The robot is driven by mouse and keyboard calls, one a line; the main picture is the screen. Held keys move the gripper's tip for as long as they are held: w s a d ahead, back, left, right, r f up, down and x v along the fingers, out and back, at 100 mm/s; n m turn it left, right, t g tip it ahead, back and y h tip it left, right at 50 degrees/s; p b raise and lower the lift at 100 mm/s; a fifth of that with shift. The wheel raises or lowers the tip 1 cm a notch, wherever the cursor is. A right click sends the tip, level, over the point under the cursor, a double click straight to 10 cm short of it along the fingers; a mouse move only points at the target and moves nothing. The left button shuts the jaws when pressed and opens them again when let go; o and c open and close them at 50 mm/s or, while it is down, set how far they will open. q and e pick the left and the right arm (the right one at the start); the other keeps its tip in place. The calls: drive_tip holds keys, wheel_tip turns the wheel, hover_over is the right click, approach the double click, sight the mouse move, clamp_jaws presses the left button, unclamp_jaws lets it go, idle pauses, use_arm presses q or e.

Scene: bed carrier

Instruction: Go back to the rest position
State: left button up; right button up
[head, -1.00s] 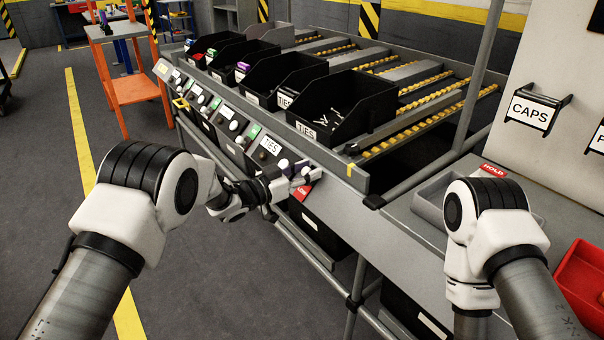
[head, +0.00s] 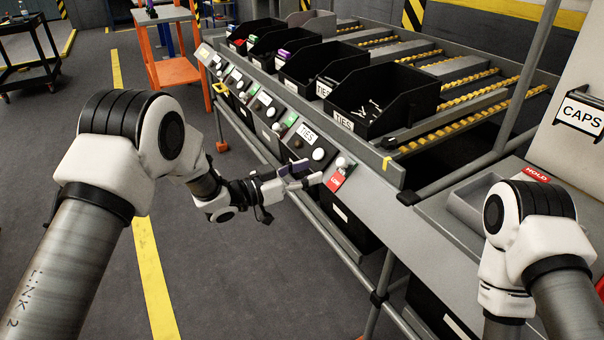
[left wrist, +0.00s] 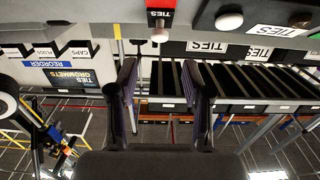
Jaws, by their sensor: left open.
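My left gripper (head: 300,176) is open and empty in the head view, in front of the sloped control strip of the flow rack (head: 400,172). Its two fingers (left wrist: 165,95) stand apart in the left wrist view with nothing between them. Near its tips are a TIES label (head: 308,135), a white knob (head: 318,154) and a red label (head: 336,181) with another white knob above it. I cannot tell from the head view how wide the gap to the strip is. My right arm (head: 525,230) shows at the right, but its gripper is out of view.
Black bins, including the TIES bin (head: 375,105) with white ties, stand on the rack. A grey tray (head: 465,205) lies by the HOLD label at the right. An orange stand (head: 172,70) is at the back left. The floor (head: 60,150) at the left is open.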

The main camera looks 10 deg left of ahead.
use_arm(q)
drive_tip(key=shift+v, duration=0.8)
drive_tip(key=s+a+f+n+y, duration=0.1)
drive_tip(key=s+f+n+y, duration=0.15)
drive_tip(key=f, duration=0.45)
drive_tip(key=s+a+f+n+y, duration=0.15)
drive_tip(key=s+f, duration=0.25)
drive_tip(key=f, duration=0.4)
drive_tip(key=s+a+f+n+g+y, duration=0.2)
drive_tip(key=s+a+f+n+y, duration=0.15)
drive_tip(key=s+f, duration=0.5)
drive_tip(key=s+a+f+n+g+y, duration=0.25)
drive_tip(key=s+a+f, duration=0.25)
drive_tip(key=s+f, duration=0.3)
drive_tip(key=s+a+n+g+y, duration=0.1)
drive_tip(key=s+a+g+y, duration=0.15)
drive_tip(key=s, duration=0.75)
drive_tip(key=s+a+g+y, duration=0.2)
drive_tip(key=s+a+g, duration=0.2)
drive_tip(key=s, duration=0.7)
wheel_tip(320, 180, up, 17)
drive_tip(key=p, duration=1.7)
drive_tip(key=shift+w+f, duration=0.2)
drive_tip(key=shift+w, duration=0.25)
